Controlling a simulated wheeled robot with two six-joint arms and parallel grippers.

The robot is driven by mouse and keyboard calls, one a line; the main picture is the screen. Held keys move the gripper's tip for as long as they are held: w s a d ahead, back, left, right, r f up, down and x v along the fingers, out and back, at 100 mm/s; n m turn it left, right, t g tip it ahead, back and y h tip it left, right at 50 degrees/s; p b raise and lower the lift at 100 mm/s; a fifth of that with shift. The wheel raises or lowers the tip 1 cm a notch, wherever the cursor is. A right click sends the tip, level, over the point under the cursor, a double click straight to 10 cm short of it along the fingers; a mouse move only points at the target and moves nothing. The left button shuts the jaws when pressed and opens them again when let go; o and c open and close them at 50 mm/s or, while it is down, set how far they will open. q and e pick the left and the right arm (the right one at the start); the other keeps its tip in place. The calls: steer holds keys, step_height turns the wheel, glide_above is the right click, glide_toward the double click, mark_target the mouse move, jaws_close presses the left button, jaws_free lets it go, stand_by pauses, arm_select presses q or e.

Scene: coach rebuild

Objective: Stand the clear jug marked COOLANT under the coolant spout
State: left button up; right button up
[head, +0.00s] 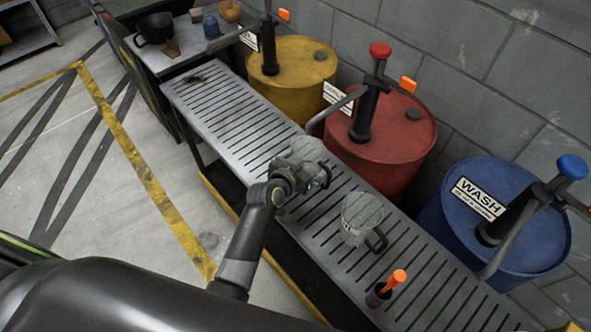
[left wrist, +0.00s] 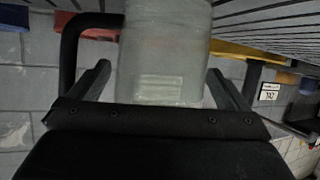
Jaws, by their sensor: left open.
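A clear jug (head: 307,149) stands on the slatted bench, partly hidden behind my left gripper (head: 308,174). My left gripper is open, with a finger on either side of this jug. In the left wrist view the clear jug (left wrist: 165,50) fills the space between the fingers, its dark handle at the left; its pale label is unreadable. A second clear jug (head: 361,212) with a dark handle stands nearer on the bench. The red drum's grey spout (head: 336,110) ends close above the first jug; its sign is partly hidden, seemingly starting "COOL". My right gripper is out of view.
The slatted bench (head: 225,108) runs along a yellow drum (head: 293,62), a red drum (head: 395,135) and a blue drum marked WASH (head: 520,200). An orange-handled tool (head: 394,283) stands in a dark holder. A dark stain (head: 194,79) lies at the bench's far end.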

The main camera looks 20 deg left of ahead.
arm_select(q)
steer(key=v, duration=1.1)
steer(key=shift+s, duration=0.4)
steer(key=shift+a, duration=0.15)
steer(key=s+a+f+n+g+y, duration=0.1)
steer(key=s+a+n+g+y, duration=0.3)
steer(key=s+a, duration=0.6)
steer(key=s+a+f+m+g+y, duration=0.15)
steer(key=s+a+g, duration=0.4)
steer(key=s, duration=0.85)
step_height(320, 180, down, 24)
steer(key=a, duration=0.2)
steer(key=s+d+f+g, duration=0.1)
steer(key=s+f+g, duration=0.1)
steer(key=s+f, duration=1.3)
steer(key=shift+d+f+n+h, duration=0.35)
steer(key=shift+f+n+h, duration=0.1)
steer(key=shift+f, duration=0.3)
